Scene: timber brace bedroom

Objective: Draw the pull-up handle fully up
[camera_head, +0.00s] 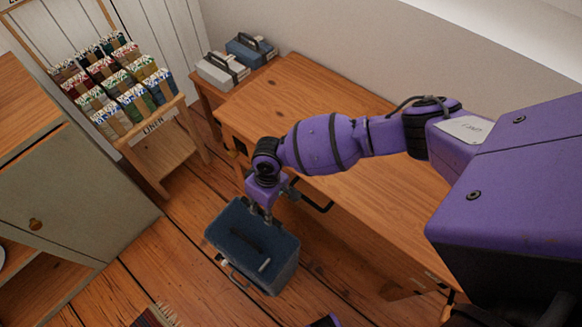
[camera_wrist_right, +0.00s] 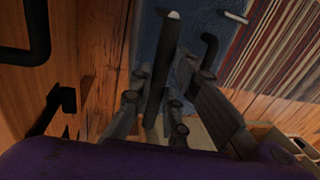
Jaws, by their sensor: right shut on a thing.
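A dark blue case (camera_head: 225,226) stands on the floor beside the wooden desk. A dark strip and a small pale piece show on its top. My right gripper (camera_head: 262,212) reaches down to the far edge of that top. In the right wrist view, its fingers (camera_wrist_right: 160,100) are shut around a dark bar, the pull-up handle (camera_wrist_right: 163,65), with the blue case surface (camera_wrist_right: 205,25) beyond. The fingers partly hide the handle, and I cannot tell how far it is drawn out. My left gripper is not in view.
The desk (camera_head: 360,190) stands close beside the case, under my right arm; a dark desk handle (camera_head: 318,204) juts out near the gripper. A cabinet (camera_head: 75,200) and a display rack (camera_head: 165,150) stand to the left. A striped rug (camera_wrist_right: 280,45) lies on the floor nearby.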

